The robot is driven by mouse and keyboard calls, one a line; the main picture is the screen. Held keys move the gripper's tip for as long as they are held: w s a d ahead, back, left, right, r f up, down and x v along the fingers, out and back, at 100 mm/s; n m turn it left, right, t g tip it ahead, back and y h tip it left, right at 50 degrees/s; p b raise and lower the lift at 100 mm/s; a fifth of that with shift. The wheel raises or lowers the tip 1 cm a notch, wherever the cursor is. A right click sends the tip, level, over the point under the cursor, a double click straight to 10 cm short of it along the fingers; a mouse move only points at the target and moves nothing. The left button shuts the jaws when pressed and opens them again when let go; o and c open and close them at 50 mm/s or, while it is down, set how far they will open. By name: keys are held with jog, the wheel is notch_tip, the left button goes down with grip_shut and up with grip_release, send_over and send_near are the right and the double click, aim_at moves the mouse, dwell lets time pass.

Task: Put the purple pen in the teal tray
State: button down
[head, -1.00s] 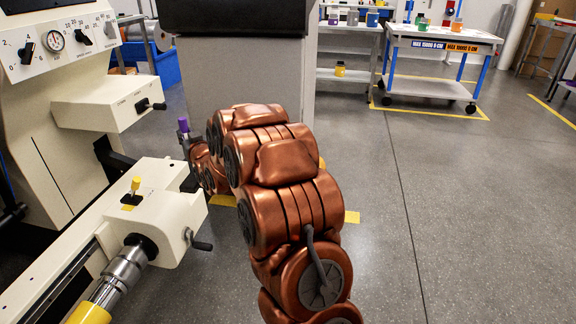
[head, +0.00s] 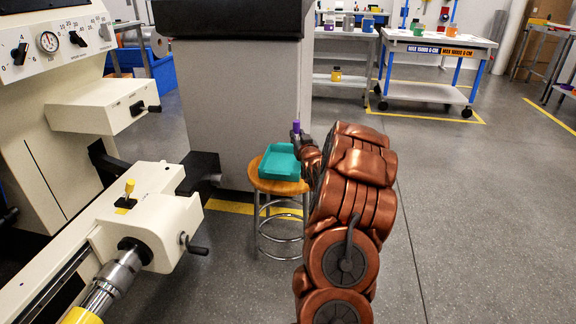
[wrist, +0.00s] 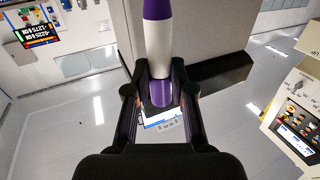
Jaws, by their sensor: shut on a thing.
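The purple pen (wrist: 158,45) is thick, with purple ends and a white middle. My gripper (wrist: 160,100) is shut on it in the wrist view, with the pen's lower purple part between the two dark fingers. In the head view the pen's purple top (head: 296,126) stands upright above my gripper (head: 297,138), just right of the teal tray. The teal tray (head: 272,172) sits on a round wooden stool in the head view. It looks empty, though its right side is close to my arm. The tray is not recognizable in the wrist view.
The wooden stool (head: 262,184) has metal legs. A cream machine (head: 160,215) with a handle stands to its left, and a large grey cabinet (head: 238,100) stands right behind it. A wheeled workbench (head: 435,48) is far back. The floor on the right is clear.

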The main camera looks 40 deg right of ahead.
notch_tip(320, 180, down, 10)
jog(key=b, duration=0.3)
jog(key=shift+r, duration=0.25)
jog(key=shift+f, duration=0.2)
jog(key=c, duration=1)
grip_release()
jog(key=shift+r, duration=0.1)
jog(key=shift+r, duration=0.1)
jog(key=shift+s+a, duration=0.15)
jog(key=shift+s, duration=0.2)
jog(key=p+v, duration=0.3)
jog(key=v, duration=0.8)
jog(key=shift+a, duration=0.1)
